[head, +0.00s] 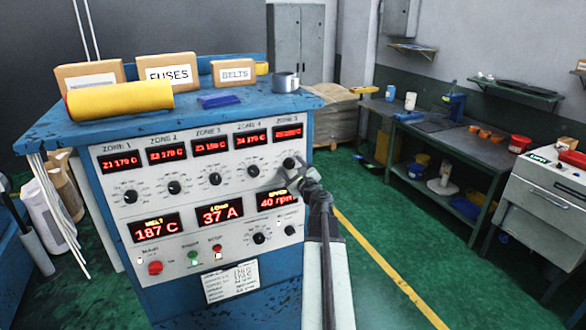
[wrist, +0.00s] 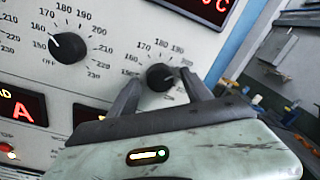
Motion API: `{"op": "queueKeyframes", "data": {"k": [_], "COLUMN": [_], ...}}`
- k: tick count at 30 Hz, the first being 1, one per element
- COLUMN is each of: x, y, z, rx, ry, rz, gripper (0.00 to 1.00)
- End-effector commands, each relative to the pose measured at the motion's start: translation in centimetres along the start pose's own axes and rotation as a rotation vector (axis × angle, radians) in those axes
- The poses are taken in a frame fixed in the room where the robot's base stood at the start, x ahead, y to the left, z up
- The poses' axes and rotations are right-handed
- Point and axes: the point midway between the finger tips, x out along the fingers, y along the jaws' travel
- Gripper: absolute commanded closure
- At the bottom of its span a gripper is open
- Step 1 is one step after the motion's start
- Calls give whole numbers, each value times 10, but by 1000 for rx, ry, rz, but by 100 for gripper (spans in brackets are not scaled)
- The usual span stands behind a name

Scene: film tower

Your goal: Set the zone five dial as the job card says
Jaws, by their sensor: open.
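The zone five dial (head: 289,162) is a black knob at the right end of the upper row on the white control panel. In the wrist view the dial (wrist: 160,76) sits between the two dark fingers of my gripper (wrist: 161,79). The gripper is open, with one finger on each side of the knob; I cannot tell if they touch it. In the head view my gripper (head: 294,176) reaches up to the dial from below. The zone five display (head: 288,132) is lit red but too blurred to read. A white printed card (head: 231,281) low on the panel is too small to read.
The zone four dial (wrist: 67,47) is just left of my gripper. Several other knobs and red displays fill the panel. Boxes, a yellow roll (head: 119,101) and a grey tape roll (head: 285,82) lie on the blue cabinet top.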

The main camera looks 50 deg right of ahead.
Motion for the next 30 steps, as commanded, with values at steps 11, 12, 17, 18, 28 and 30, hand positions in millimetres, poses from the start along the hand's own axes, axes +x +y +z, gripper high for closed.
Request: {"op": "queueKeyframes", "data": {"k": [11,12,17,18,28,30], "x": [1,0,-1,-1,-1,-1], "y": [-4,-3,-2,-1,-1,-1], "z": [-3,-2,-1,-1,-2,-2], "rx": [0,-1,-20,-30,-234,-298], "ry": [1,1,1,0,-7,-9], "rz": [-2,-2,-3,-3,-8,-9], "gripper": [100,100,100,100,100,100]}}
